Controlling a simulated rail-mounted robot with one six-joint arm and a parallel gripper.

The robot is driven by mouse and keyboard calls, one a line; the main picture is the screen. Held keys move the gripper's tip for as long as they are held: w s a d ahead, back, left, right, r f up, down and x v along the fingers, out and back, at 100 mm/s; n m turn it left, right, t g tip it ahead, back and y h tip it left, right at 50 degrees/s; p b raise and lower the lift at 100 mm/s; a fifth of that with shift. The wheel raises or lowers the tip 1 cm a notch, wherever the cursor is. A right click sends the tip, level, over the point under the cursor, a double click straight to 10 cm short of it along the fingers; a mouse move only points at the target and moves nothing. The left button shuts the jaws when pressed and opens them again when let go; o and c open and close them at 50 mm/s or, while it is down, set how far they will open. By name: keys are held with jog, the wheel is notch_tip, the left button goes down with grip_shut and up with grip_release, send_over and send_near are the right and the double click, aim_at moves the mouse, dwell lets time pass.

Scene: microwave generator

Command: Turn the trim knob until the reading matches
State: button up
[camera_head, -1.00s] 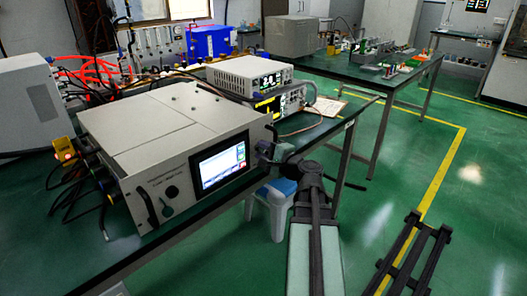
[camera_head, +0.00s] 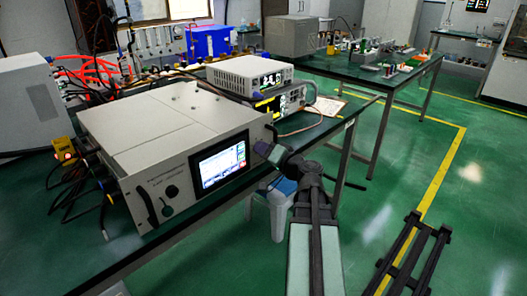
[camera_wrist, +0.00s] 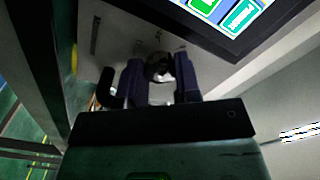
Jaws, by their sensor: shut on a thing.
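The generator (camera_head: 165,130) is a large beige box on the bench, its front panel facing me. Its lit display (camera_head: 220,165) has text too small to read here; part of it shows in the wrist view (camera_wrist: 225,14). My gripper (camera_head: 262,149) is at the panel just right of the display. In the wrist view my gripper (camera_wrist: 160,78) has a dark finger on each side of a small dark round knob with a pale, shiny part (camera_wrist: 160,66), and is shut on it. The head view hides this knob behind the gripper.
A black knob (camera_head: 172,191) and a dark green knob (camera_head: 167,211) sit left of the display, beside a panel handle (camera_head: 147,205). White instruments (camera_head: 250,75) stand behind the generator. A stool (camera_head: 274,208) is under the bench edge.

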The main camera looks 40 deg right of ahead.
jog(key=shift+n, duration=1.2)
jog(key=o, duration=0.6)
jog(key=shift+o, duration=0.2)
jog(key=shift+s, duration=0.1)
